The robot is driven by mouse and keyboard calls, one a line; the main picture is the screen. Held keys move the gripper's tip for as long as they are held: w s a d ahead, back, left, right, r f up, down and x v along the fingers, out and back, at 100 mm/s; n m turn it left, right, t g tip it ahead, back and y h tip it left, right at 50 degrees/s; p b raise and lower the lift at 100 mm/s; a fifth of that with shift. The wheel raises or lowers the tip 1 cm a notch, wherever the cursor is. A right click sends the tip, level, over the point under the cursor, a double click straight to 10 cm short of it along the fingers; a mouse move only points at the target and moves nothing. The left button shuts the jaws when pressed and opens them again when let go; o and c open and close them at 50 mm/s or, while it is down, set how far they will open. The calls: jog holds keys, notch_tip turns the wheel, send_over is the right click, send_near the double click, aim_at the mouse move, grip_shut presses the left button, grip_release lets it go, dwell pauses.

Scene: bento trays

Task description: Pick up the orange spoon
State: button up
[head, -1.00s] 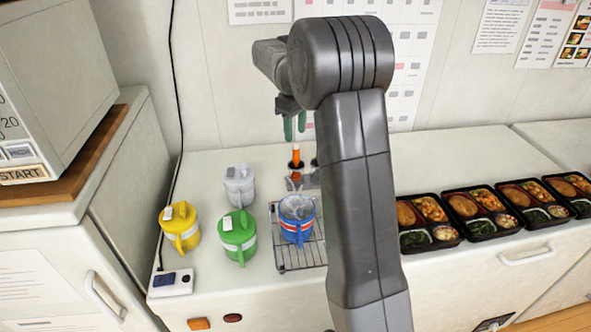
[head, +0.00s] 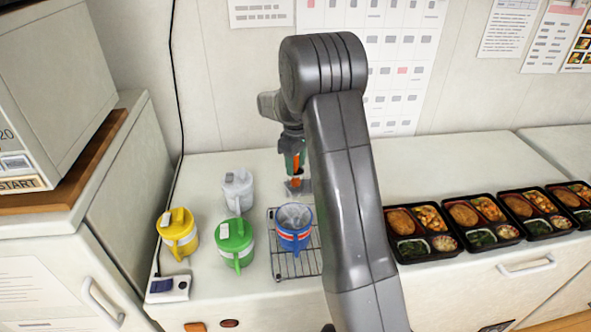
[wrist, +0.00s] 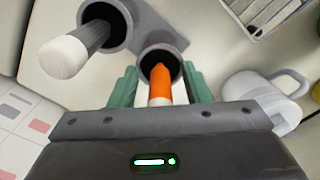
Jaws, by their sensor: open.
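The orange spoon (wrist: 160,84) stands in a round dark hole of a grey holder (wrist: 172,38), with its orange handle up. In the wrist view my gripper (wrist: 162,88) is open, with one green finger on each side of the handle. I cannot tell whether either finger touches it. In the head view my gripper (head: 294,160) is over the holder (head: 298,186), and the orange handle (head: 296,170) shows between the fingers. The lower part of the spoon is hidden in the holder.
A grey, white-ended utensil (wrist: 80,48) stands in the neighbouring hole. White (head: 238,190), green (head: 235,242), yellow (head: 178,234) and blue (head: 294,228) mugs stand to the left and in front, the blue one on a wire rack (head: 284,262). Bento trays (head: 424,232) line the right.

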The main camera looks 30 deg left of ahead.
grip_shut()
jog(key=shift+r, duration=0.1)
